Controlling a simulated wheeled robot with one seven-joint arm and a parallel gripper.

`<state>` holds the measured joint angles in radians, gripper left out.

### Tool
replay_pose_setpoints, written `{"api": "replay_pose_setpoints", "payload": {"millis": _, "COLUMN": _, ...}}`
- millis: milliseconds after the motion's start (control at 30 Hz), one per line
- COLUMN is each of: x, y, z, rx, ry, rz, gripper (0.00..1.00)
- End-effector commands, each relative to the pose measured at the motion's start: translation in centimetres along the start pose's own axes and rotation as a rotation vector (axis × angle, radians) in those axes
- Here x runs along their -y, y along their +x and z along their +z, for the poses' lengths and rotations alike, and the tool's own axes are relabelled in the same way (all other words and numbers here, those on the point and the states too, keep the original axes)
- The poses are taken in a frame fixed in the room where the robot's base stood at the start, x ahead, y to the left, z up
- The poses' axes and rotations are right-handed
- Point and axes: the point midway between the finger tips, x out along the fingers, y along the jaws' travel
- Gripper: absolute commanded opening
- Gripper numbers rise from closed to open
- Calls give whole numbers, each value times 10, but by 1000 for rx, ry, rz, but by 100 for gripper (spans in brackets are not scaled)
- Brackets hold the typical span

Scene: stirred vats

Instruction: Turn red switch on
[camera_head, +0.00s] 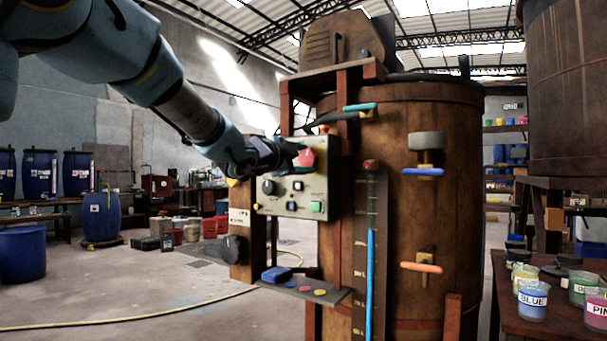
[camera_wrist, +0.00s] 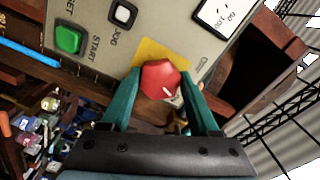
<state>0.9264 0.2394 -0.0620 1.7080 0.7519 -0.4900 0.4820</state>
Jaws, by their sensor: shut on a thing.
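The red switch (camera_wrist: 161,80) is a faceted red knob with a small white mark, on a yellow plate of the grey control panel (camera_wrist: 110,50). In the head view the red switch (camera_head: 306,158) is at the panel's upper right. My gripper (camera_wrist: 160,92) has its two teal fingers on either side of the knob and is shut on it. In the head view my gripper (camera_head: 296,156) reaches the panel from the left and covers part of its upper edge. The white mark points toward the lower right in the wrist view. The knob's far side is hidden.
The panel also has a green start button (camera_wrist: 68,39), a jog button (camera_wrist: 123,13) and a dark knob (camera_head: 269,187). A large brown vat (camera_head: 430,270) stands to the right. A small shelf (camera_head: 330,295) juts out below. Colour pots (camera_head: 532,306) stand at right.

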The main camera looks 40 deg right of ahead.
Motion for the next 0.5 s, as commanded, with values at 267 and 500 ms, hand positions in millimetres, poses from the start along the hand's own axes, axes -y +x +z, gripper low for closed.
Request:
{"api": "replay_pose_setpoints", "payload": {"millis": 267, "x": -3, "y": 0, "z": 2, "rx": 0, "ry": 227, "rz": -1, "gripper": 6}}
{"api": "replay_pose_setpoints", "payload": {"millis": 500, "x": -1, "y": 0, "z": 1, "rx": 1, "ry": 356, "rz": 1, "gripper": 6}}
